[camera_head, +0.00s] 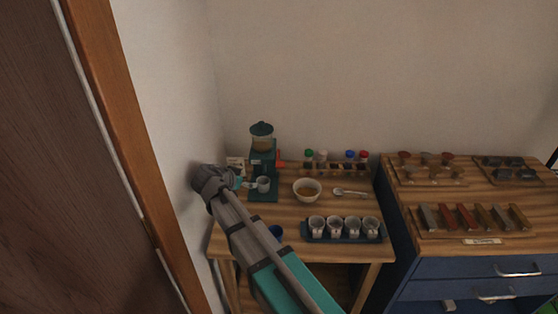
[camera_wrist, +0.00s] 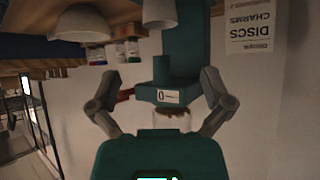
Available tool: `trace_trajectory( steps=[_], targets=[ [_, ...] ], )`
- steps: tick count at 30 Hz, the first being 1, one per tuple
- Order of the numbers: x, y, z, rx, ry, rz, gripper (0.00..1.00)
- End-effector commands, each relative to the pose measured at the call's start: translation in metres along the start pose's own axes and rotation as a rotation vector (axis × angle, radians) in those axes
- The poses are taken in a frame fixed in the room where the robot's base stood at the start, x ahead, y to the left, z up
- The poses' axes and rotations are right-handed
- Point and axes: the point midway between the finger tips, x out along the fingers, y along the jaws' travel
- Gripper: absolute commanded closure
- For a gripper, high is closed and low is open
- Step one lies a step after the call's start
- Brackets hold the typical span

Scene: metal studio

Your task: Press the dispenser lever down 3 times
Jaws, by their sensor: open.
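The dispenser (camera_head: 262,160) stands at the back left of the wooden table, with a dark green lid, a clear hopper and a teal body. Its red lever (camera_head: 282,164) sticks out to the right. A small grey cup (camera_head: 263,184) is at its front. My gripper (camera_head: 247,184) is at the dispenser's left, close to the cup; contact cannot be told. The wrist view is upside down. There my gripper (camera_wrist: 160,82) is open, its fingers on either side of the dispenser body (camera_wrist: 178,65). The lever (camera_wrist: 126,94) shows partly behind the left finger.
A bowl (camera_head: 307,190) and a spoon (camera_head: 350,192) lie right of the dispenser. A rack with several capped jars (camera_head: 335,168) is behind them. A tray of cups (camera_head: 343,238) and a blue cup (camera_head: 276,232) are in front. The wall (camera_head: 170,90) is close on the left.

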Motion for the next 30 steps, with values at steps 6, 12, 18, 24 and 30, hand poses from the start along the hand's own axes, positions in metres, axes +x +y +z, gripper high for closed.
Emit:
trace_trajectory(
  steps=[6, 12, 18, 24, 30],
  targets=[
    [0.000, 0.000, 0.000, 0.000, 0.000, 0.000, 0.00],
    [0.000, 0.000, 0.000, -0.001, 0.000, 0.000, 0.15],
    [-0.001, 0.001, -0.004, -0.028, -0.012, 0.005, 0.52],
    [-0.001, 0.005, -0.015, -0.118, -0.051, 0.018, 0.89],
    [-0.001, 0.012, -0.032, -0.272, -0.121, 0.028, 1.00]
  ],
)
